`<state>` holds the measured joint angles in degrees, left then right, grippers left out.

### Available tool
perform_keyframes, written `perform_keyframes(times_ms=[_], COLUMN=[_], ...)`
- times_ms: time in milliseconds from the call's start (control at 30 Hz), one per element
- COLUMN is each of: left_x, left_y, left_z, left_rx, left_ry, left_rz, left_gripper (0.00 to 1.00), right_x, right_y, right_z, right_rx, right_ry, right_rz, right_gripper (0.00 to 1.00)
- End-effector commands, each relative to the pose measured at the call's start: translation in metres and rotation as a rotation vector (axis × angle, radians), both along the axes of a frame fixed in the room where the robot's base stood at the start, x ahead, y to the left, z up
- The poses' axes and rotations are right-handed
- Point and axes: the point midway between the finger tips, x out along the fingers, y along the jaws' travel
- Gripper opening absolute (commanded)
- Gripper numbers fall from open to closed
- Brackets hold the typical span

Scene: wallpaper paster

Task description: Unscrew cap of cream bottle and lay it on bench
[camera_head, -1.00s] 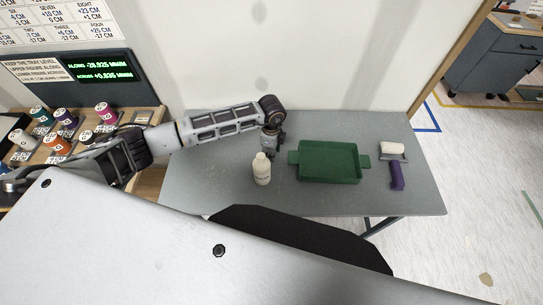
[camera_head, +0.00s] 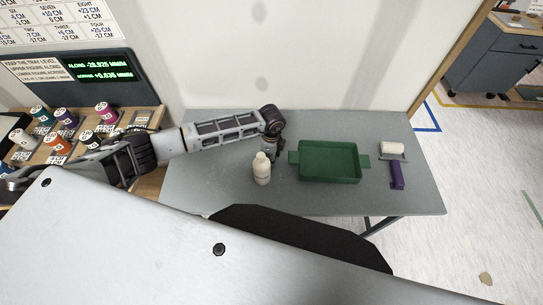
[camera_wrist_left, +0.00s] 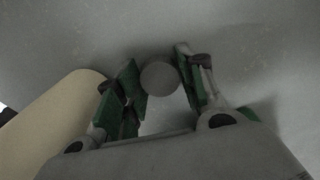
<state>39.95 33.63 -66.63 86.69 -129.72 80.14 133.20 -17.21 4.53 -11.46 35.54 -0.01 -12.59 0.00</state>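The cream bottle (camera_head: 262,170) stands upright on the grey bench (camera_head: 235,200), its narrow top bare of any visible cap. Its pale side also shows at the left of the left wrist view (camera_wrist_left: 48,118). My left gripper (camera_head: 273,154) is low over the bench, just right of and behind the bottle, partly hidden by it. In the left wrist view a grey round cap (camera_wrist_left: 159,78) fills the gap between the green-padded fingertips (camera_wrist_left: 161,76), which look closed on its sides. Whether it touches the bench is unclear. My right gripper is not in view.
A green tray (camera_head: 329,179) lies right of the gripper. A roller with a purple handle (camera_head: 397,176) lies farther right. Several coloured spools (camera_head: 64,118) stand on a wooden rack at the left. The bench left of the bottle is clear.

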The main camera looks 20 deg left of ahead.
Motion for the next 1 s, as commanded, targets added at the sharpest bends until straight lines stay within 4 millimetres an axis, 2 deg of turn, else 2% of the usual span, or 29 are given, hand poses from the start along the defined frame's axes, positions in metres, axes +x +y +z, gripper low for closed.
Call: perform_keyframes(times_ms=[33, 100, 567, 767, 1000], left_x=[0.0, 0.0, 0.0, 0.0, 0.001], left_y=[0.0, 0.0, 0.0, 0.0, 0.0], left_z=[0.0, 0.0, 0.004, 0.018, 0.05], left_rx=[0.0, 0.0, 0.0, 0.0, 0.0], left_ry=[0.0, 0.0, -0.001, -0.001, -0.003], left_rz=[0.0, 0.0, 0.0, 0.0, -0.001], left_gripper=[0.49, 0.56, 0.56, 0.56, 0.56], right_x=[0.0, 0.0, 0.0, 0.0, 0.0], right_y=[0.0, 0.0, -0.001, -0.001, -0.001], right_z=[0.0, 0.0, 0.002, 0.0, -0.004], right_rx=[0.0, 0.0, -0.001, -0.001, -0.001], right_ry=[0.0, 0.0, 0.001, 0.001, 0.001], right_rz=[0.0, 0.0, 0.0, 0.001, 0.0], right_gripper=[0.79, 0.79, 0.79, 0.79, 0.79])
